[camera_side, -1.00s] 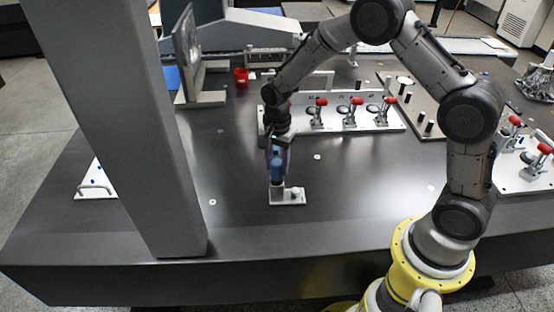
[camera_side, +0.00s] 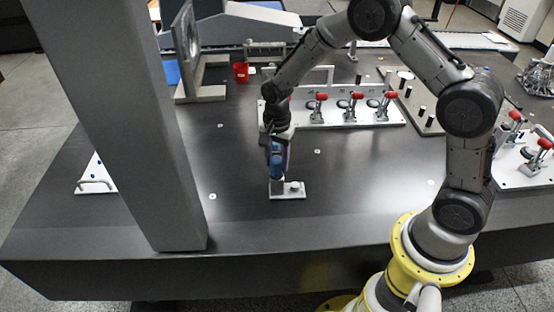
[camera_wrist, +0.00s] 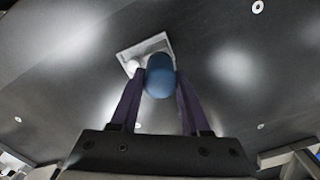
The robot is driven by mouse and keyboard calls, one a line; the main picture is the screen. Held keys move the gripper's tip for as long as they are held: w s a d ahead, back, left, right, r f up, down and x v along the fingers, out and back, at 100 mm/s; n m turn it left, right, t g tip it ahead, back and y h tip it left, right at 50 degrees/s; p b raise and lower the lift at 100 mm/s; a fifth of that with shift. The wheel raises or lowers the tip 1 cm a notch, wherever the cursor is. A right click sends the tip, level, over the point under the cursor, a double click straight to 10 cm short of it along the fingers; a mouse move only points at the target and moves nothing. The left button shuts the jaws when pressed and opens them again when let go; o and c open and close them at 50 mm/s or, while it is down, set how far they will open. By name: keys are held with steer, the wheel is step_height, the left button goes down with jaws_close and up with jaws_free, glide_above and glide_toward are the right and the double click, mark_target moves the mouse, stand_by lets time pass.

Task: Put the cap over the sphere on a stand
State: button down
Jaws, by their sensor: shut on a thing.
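My gripper (camera_wrist: 154,98) points down with its two dark purple fingers shut on a rounded blue cap (camera_wrist: 160,77). In the side view the blue cap (camera_side: 277,165) is upright, directly above the left part of a small pale base plate (camera_side: 289,195). A grey upright piece (camera_side: 277,186) shows between the cap and the plate; whether they touch cannot be told. A small pale knob stands on the plate's right part. The plate also shows behind the cap in the wrist view (camera_wrist: 140,49). No sphere shows clearly under the cap; the cap and fingers hide that spot.
A white fixture plate with red-handled clamps (camera_side: 352,110) lies behind my gripper. A thick grey column (camera_side: 130,130) stands at the left. A red cup (camera_side: 241,71) and an upright grey plate on a base (camera_side: 187,50) are farther back. The dark table around the base plate is clear.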

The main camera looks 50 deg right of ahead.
mark_target(277, 158)
steer(key=shift+f, duration=0.15)
steer(key=shift+c, duration=1.5)
jaws_free()
step_height(277, 158, up, 14)
